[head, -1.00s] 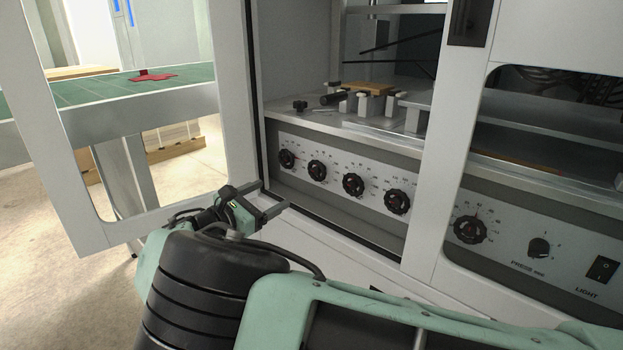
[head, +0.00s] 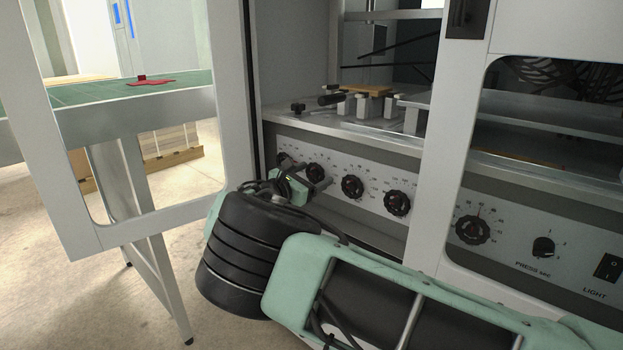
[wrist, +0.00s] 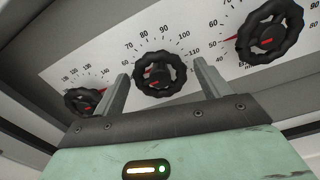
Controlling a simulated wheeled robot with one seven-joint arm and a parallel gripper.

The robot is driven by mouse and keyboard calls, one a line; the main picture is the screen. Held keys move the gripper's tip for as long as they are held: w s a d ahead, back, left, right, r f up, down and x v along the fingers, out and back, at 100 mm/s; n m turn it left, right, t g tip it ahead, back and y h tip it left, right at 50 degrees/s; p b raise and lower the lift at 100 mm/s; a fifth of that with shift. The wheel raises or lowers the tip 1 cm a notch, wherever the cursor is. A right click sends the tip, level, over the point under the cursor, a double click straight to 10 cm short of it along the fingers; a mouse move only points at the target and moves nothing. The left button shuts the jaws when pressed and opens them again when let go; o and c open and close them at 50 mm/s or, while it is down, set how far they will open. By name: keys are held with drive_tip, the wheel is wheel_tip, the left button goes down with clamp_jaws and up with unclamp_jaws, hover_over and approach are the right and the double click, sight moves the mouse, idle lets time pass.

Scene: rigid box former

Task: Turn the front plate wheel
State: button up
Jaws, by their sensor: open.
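A row of black hand wheels with number scales is set on the grey panel inside the open machine. In the head view, the second wheel from the left (head: 315,172) is close to my gripper (head: 318,184), and the leftmost wheel (head: 284,160) is partly hidden. In the wrist view, my gripper (wrist: 161,72) is open, with one finger at each side of the middle wheel (wrist: 160,74); contact cannot be told. Another wheel (wrist: 82,101) is left of the fingers and one more (wrist: 268,40) is to the right. I see no label naming the front plate wheel.
Two more wheels (head: 352,188) (head: 397,203) continue the row rightward. Another wheel (head: 472,229), a press knob (head: 543,247) and a light switch (head: 607,267) are farther right. The open door (head: 70,215) stands left of my arm; the upright frame (head: 445,150) bounds the opening.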

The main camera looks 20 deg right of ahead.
drive_tip(key=c, duration=1)
drive_tip(key=shift+o, duration=0.2)
drive_tip(key=shift+m, duration=0.3)
